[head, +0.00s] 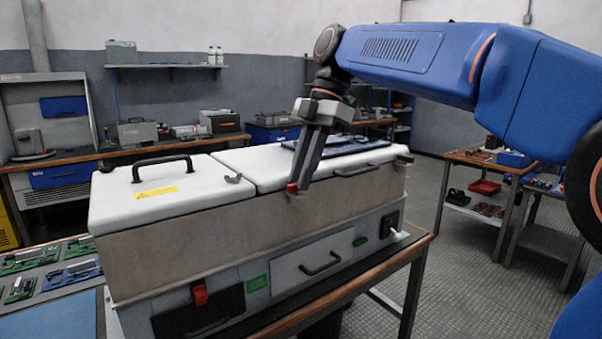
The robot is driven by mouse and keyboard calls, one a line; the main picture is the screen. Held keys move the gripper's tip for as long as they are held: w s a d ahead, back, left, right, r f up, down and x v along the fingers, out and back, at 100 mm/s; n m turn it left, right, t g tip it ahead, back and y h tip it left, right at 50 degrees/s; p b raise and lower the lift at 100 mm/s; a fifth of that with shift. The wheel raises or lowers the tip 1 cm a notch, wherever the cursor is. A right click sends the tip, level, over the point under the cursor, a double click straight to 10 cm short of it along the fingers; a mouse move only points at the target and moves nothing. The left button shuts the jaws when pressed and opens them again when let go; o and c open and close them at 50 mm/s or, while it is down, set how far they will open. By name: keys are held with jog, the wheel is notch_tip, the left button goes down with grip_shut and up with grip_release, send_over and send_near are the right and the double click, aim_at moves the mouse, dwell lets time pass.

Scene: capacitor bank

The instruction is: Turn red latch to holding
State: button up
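A red latch (200,293) sits on the lower front of the capacitor bank (180,255), at the upper edge of a dark drawer front (199,316). My gripper (298,189) points down at the bank's upper front edge, to the right of and above this latch and apart from it. A small red piece (292,187) shows at my fingertips; I cannot tell whether it is part of the gripper or of the bank. The fingers are seen side-on and overlap, so their opening and any contact are unclear.
Two white lids (170,190) cover the bank; the left has a black handle (162,167). A grey hook-like piece (233,178) lies near their seam. A lighter drawer (320,262) and a black switch (389,225) are on the front. Circuit boards (50,262) lie at left.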

grip_shut()
jog(key=shift+m, duration=0.3)
jog(key=m, duration=0.1)
jog(key=m+t, duration=0.1)
jog(key=m, duration=0.1)
jog(key=shift+s+m+y, duration=0.25)
jog(key=shift+m+y, duration=0.05)
jog(key=shift+y, duration=0.1)
jog(key=m+t, duration=0.2)
jog(key=m, duration=0.2)
jog(key=shift+s+m, duration=0.15)
jog(key=shift+m, duration=0.15)
jog(key=m+t, duration=0.1)
jog(key=m, duration=0.3)
jog(key=shift+s+t, duration=0.15)
jog(key=shift+t, duration=0.25)
jog(key=shift+s+a+m+t+h, duration=0.1)
jog(key=shift+m+t+h, duration=0.25)
jog(key=shift+m, duration=0.8)
jog(key=shift+m+t+h, duration=0.25)
jog(key=shift+m+h, duration=0.2)
jog(key=shift+m, duration=0.7)
